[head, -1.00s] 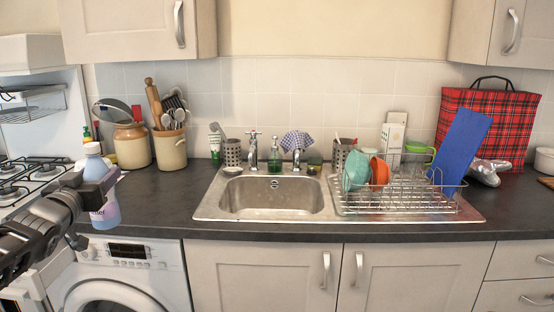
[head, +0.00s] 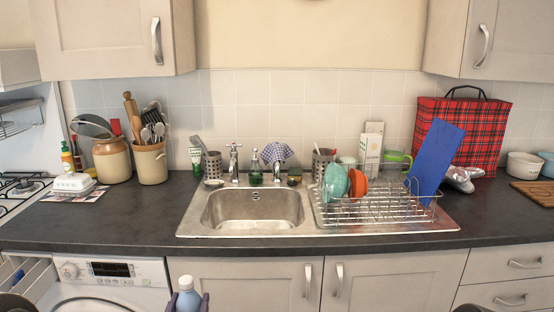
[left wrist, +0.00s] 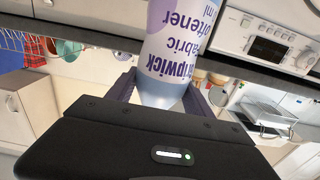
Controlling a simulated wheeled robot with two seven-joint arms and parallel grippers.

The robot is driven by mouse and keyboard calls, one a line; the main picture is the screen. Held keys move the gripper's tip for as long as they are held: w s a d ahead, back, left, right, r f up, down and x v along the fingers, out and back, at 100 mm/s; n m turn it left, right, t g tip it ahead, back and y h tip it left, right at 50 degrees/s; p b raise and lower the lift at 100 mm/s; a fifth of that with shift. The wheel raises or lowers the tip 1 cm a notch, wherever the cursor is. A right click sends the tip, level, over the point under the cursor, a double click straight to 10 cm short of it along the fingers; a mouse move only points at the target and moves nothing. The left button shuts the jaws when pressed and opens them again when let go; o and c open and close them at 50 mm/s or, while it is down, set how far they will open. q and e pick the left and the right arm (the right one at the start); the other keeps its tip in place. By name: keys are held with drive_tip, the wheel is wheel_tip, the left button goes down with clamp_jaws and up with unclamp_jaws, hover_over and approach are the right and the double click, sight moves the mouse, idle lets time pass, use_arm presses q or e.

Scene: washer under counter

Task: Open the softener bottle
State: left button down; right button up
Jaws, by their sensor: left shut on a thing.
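The softener bottle (head: 186,299) shows at the bottom edge of the head view, in front of the counter. Its cap (head: 186,283) is on top and closed over the neck as far as I can see; the lower body is cut off. In the left wrist view the pale bottle (left wrist: 178,45) has purple "fabric softener" lettering, inverted in that picture. My left gripper (left wrist: 160,97) is shut on the bottle, with one finger on each side. My right gripper is not clearly in view.
The washer (head: 112,272) stands under the counter at left, with an open drawer (head: 25,278) beside it. The dark counter (head: 130,215) has free room left of the sink (head: 252,208). The dish rack (head: 375,212) stands right of the sink. A butter dish (head: 74,183) sits at left.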

use_arm(q)
drive_tip(key=shift+s+d+f+h, duration=0.1)
drive_tip(key=shift+d+f+h, duration=0.2)
drive_tip(key=shift+d, duration=0.5)
use_arm(e)
drive_tip(key=shift+r, duration=0.35)
use_arm(q)
drive_tip(key=shift+d+m, duration=0.1)
drive_tip(key=shift+m, duration=0.2)
drive_tip(key=s+d+f+m+g+h, duration=0.2)
drive_tip(key=s+d+f+m+h, duration=0.1)
drive_tip(key=d, duration=0.4)
drive_tip(key=s+d+f+m+g+h, duration=0.2)
drive_tip(key=s+d+f+m+h, duration=0.1)
drive_tip(key=s+d+h, duration=0.4)
drive_tip(key=shift+s+d+f+m+h, duration=0.3)
drive_tip(key=shift+d+f+m+h, duration=0.1)
drive_tip(key=shift+d+m+h, duration=0.35)
drive_tip(key=shift+a+f, duration=0.1)
drive_tip(key=shift+a, duration=0.05)
use_arm(e)
drive_tip(key=shift+o, duration=0.2)
